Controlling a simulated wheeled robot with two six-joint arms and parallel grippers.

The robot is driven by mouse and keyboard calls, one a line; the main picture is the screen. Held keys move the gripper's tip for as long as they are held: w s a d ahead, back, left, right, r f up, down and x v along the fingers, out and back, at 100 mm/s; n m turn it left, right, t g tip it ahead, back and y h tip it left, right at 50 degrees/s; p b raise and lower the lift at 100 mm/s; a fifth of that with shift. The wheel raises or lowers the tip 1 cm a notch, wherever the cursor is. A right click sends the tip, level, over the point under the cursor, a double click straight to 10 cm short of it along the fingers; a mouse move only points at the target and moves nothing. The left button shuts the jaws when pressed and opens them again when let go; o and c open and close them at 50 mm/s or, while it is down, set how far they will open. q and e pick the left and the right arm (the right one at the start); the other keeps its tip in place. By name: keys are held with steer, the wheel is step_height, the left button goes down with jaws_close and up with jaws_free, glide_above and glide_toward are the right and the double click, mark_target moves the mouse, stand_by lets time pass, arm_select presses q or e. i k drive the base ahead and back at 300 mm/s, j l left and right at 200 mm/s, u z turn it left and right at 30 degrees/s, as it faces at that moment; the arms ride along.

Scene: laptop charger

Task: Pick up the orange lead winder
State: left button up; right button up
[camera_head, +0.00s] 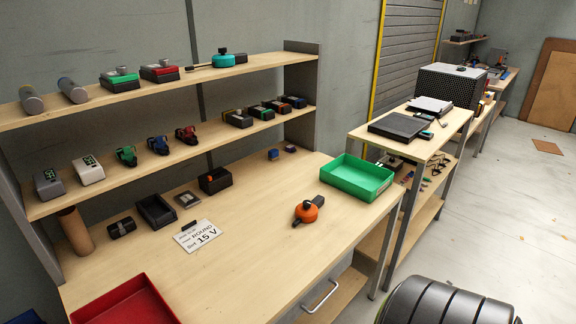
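The orange lead winder (306,211) lies on the wooden workbench (250,240), right of the middle. It is a round orange body with a dark knob on top and dark parts sticking out to both sides. It sits a little in front of the green tray. Nothing covers it. Neither my left nor my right gripper shows in the head view.
A green tray (356,178) stands behind and right of the winder, a red tray (124,303) at the front left. A card reading "ROUND 15 V" (198,236) lies left of it. Shelves (150,91) hold chargers and a teal winder (223,60). Bench around the winder is clear.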

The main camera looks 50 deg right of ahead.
mark_target(311, 215)
steer(key=l, duration=0.5)
steer(key=k+l+u, duration=0.15)
steer(key=l, duration=0.8)
steer(key=k+l+u, duration=0.15)
steer(key=l, duration=0.3)
steer(key=k+l, duration=0.1)
steer(key=l, duration=0.4)
steer(key=u, duration=0.05)
